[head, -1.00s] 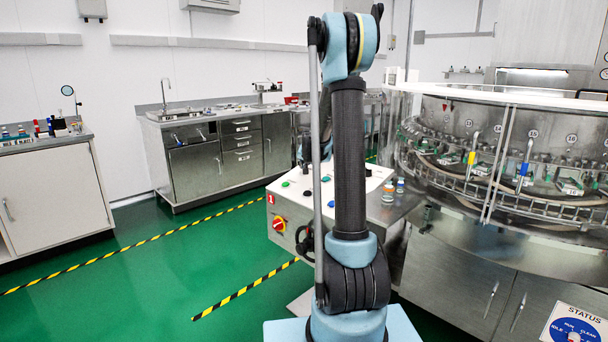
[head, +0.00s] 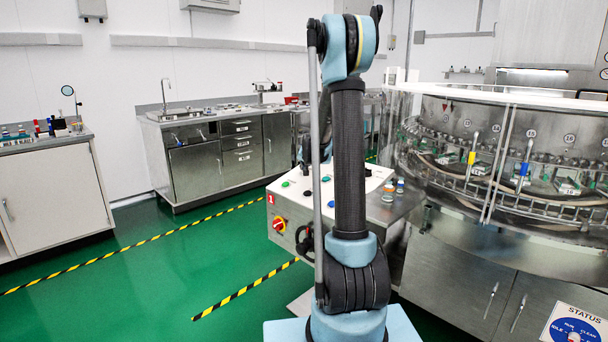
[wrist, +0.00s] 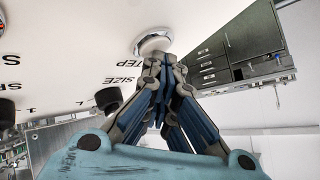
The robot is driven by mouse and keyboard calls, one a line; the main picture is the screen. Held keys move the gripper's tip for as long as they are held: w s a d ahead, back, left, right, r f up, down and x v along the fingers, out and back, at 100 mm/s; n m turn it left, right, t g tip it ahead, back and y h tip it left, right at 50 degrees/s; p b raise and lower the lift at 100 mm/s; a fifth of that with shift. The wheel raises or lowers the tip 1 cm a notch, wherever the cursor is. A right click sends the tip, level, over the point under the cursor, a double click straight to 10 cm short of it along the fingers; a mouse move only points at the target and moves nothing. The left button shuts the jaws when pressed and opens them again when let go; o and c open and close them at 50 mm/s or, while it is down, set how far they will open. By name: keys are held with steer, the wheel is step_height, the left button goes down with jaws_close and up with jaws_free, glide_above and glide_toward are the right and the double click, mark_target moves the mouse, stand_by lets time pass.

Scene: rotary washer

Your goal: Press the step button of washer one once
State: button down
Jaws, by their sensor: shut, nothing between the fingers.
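The step button (wrist: 153,41) shows at the top of the wrist view, set in a chrome ring on the white panel (wrist: 60,35). The letters "TEP" are readable beside it. My gripper (wrist: 160,58) is shut and empty, with its fingertips right at the button, overlapping its near edge. I cannot tell whether they touch it or whether it is pushed in. In the head view my arm hides the gripper and the step button. The panel belongs to the control box (head: 278,206) beside the round washer (head: 460,112).
In the wrist view, black knobs (wrist: 108,98) stand beside the fingers. The green floor (head: 150,250) to the left is clear.

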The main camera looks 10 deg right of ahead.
steer(key=shift+r, duration=0.1)
steer(key=shift+s+a+r, duration=0.15)
steer(key=shift+a+r, duration=0.05)
steer(key=shift+r, duration=0.5)
steer(key=shift+s+a+r, duration=0.1)
steer(key=shift+a+r, duration=0.05)
steer(key=shift+r, duration=0.65)
steer(key=shift+s+a+r, duration=0.15)
steer(key=shift+a+r, duration=0.05)
steer(key=shift+r, duration=0.6)
steer(key=shift+s+a+r, duration=0.1)
steer(key=shift+a+r, duration=0.05)
steer(key=shift+r, duration=0.65)
